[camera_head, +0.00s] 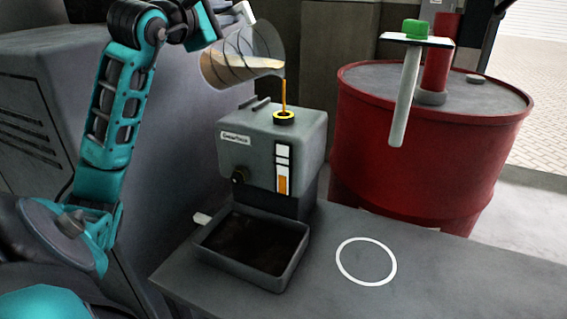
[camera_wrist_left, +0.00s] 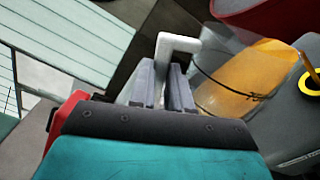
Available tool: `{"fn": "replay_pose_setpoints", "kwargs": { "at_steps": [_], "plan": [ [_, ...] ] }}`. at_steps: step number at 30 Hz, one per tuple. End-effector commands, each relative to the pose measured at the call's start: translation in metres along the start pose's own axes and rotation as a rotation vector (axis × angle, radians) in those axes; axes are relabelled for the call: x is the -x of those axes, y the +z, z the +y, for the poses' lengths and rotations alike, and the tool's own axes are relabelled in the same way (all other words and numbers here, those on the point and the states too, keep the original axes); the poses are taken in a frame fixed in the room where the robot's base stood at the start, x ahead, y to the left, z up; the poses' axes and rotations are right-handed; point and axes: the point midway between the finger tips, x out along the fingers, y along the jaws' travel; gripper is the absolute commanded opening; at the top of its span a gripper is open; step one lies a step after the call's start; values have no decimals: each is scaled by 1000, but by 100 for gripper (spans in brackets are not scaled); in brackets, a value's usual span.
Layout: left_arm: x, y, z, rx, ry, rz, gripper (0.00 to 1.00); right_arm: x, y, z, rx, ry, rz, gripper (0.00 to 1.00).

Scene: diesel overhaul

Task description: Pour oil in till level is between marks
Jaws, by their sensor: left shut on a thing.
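A clear jug (camera_head: 245,58) with oil in it is tilted over the grey engine unit (camera_head: 228,152) in the head view. A thin amber stream (camera_head: 283,92) runs from its lip into the yellow-rimmed filler hole (camera_head: 284,117). My left gripper (camera_head: 236,17) is shut on the jug's white handle (camera_wrist_left: 180,42). The wrist view shows the jug (camera_wrist_left: 235,85) with amber oil and the filler ring (camera_wrist_left: 310,83) beyond it. The sight gauge (camera_head: 283,168) on the unit's front shows amber in its lower part, with white above and dark bands. My right gripper is not in view.
A black drip tray (camera_head: 290,268) sits on the grey bench (camera_head: 330,225) before the unit. A white circle (camera_head: 366,262) marks bare bench to its right. A red drum (camera_head: 415,170) with a pump and a green-topped piece (camera_head: 416,30) stands behind right.

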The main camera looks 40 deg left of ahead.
Motion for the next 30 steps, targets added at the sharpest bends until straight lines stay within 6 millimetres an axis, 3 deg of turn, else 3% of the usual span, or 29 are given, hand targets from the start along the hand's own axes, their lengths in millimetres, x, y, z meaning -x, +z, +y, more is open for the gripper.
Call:
{"fn": "replay_pose_setpoints", "kwargs": {
  "at_steps": [30],
  "plan": [
    [1,13,7,-82,8,-2,0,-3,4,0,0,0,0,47]
  ]
}}
